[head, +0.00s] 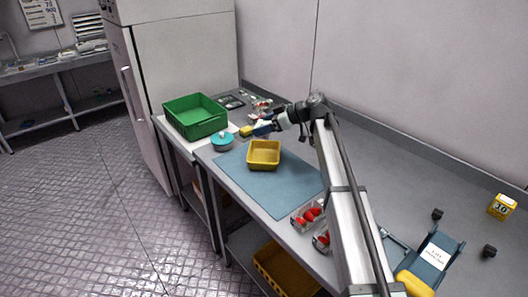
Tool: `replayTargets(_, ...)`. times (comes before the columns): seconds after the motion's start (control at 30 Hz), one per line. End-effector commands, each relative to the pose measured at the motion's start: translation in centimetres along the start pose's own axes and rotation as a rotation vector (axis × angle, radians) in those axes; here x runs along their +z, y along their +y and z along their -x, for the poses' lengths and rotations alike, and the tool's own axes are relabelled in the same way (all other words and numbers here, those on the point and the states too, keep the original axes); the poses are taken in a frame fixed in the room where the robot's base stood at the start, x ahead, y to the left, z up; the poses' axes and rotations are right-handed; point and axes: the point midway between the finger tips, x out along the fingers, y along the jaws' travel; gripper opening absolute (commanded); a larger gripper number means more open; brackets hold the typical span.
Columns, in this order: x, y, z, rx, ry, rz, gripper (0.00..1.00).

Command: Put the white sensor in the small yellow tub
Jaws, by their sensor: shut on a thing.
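The small yellow tub (263,164) stands upright on the blue mat, and its inside looks empty. My gripper (254,130) is over the worktop behind the tub and a little left of it, apart from the tub. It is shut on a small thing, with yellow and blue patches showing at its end. The view is too small to tell which patches are the held thing and which are my fingers. I cannot make out the white sensor for certain anywhere.
A green crate (197,132) and a round teal container (222,145) stand left of the tub. The blue mat (270,185) is bare in front of the tub. Clear punnets with red berries (307,217) sit to the right. A larger yellow crate (268,279) is on the shelf below.

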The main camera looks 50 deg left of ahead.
Motion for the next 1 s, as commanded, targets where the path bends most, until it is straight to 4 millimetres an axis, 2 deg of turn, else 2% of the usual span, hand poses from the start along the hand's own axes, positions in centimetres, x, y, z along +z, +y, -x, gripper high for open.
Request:
replayTargets(0.47,1.2,-0.2,-0.6,0.186,-0.003,-0.103,0.40)
replayTargets(0.8,5.5,-0.1,-2.9,0.187,-0.003,-0.104,0.40)
replayTargets(1.0,6.7,-0.1,-3.6,0.187,-0.003,-0.103,0.40)
